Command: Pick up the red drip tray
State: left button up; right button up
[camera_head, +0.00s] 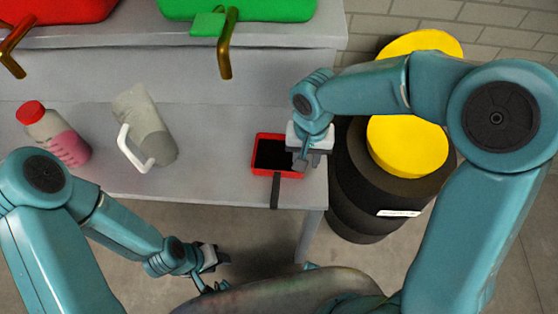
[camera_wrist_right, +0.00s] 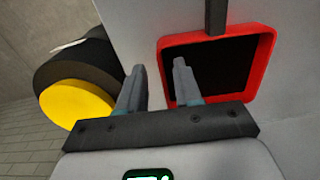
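The red drip tray (camera_head: 255,168) is a square red frame with a black inside, and it lies on the grey bench near its right end. Its dark handle (camera_head: 275,192) sticks out over the bench's front edge. In the right wrist view the red drip tray (camera_wrist_right: 266,62) is at the upper right, with its handle (camera_wrist_right: 214,17) at the top. My right gripper (camera_head: 308,163) is at the tray's right side. In the right wrist view its two fingers (camera_wrist_right: 158,80) are apart with nothing between them; one finger overlaps the tray. My left gripper (camera_head: 215,272) hangs below the bench front, its fingers unclear.
Red (camera_head: 60,8) and green (camera_head: 265,10) containers with taps are on the shelf. A black barrel (camera_head: 352,205) and yellow lids (camera_head: 405,145) are at the right.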

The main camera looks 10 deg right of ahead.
notch_tip(320, 180, down, 2)
jog(key=shift+f, duration=0.25)
grip_shut()
